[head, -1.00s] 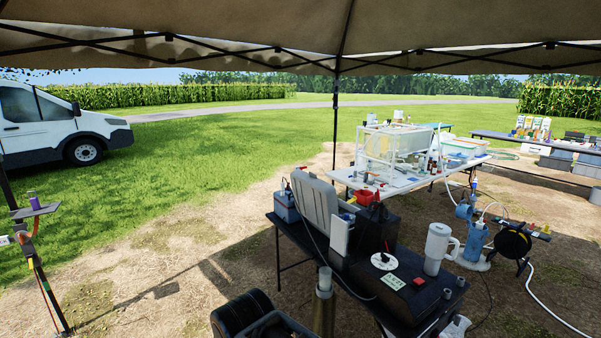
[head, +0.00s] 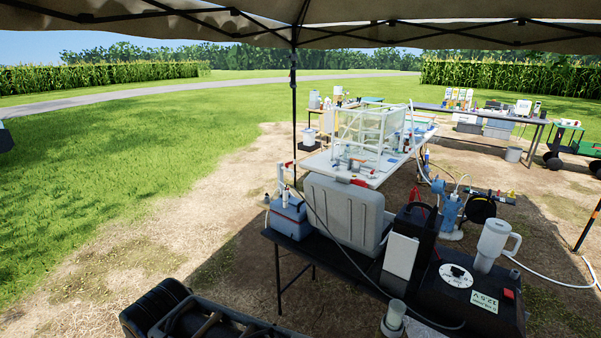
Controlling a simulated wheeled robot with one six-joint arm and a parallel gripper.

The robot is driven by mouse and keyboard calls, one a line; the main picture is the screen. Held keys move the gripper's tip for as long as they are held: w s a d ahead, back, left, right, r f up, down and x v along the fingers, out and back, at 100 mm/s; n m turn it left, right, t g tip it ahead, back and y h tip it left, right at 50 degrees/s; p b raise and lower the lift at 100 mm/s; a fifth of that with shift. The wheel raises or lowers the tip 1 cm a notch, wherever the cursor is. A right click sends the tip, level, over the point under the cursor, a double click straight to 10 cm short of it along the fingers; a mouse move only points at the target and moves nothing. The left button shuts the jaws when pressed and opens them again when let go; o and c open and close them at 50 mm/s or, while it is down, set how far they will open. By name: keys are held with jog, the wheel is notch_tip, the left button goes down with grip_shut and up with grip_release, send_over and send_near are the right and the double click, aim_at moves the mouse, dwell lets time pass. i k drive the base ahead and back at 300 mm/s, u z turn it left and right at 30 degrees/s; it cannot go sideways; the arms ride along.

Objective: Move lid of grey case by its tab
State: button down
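A large light-grey case part (head: 343,214) stands upright and slightly tilted near the far left of the black table in the head view. It looks like the raised lid of the grey case, seen on its broad ribbed side. A small red piece shows at its top edge. I cannot make out a tab. The lower edge and anything behind the panel are hidden. My gripper is not in view.
A blue-grey box (head: 289,222) stands left of the panel. A black box with a white front plate (head: 400,255), a dial box (head: 456,275) and a white jug (head: 493,245) stand right. A black ribbed object (head: 155,303) is low at left. Grass at left is clear.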

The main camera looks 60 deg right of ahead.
aim_at(354, 214)
jog(key=i, duration=1)
jog(key=z, duration=2.45)
jog(key=i, duration=1)
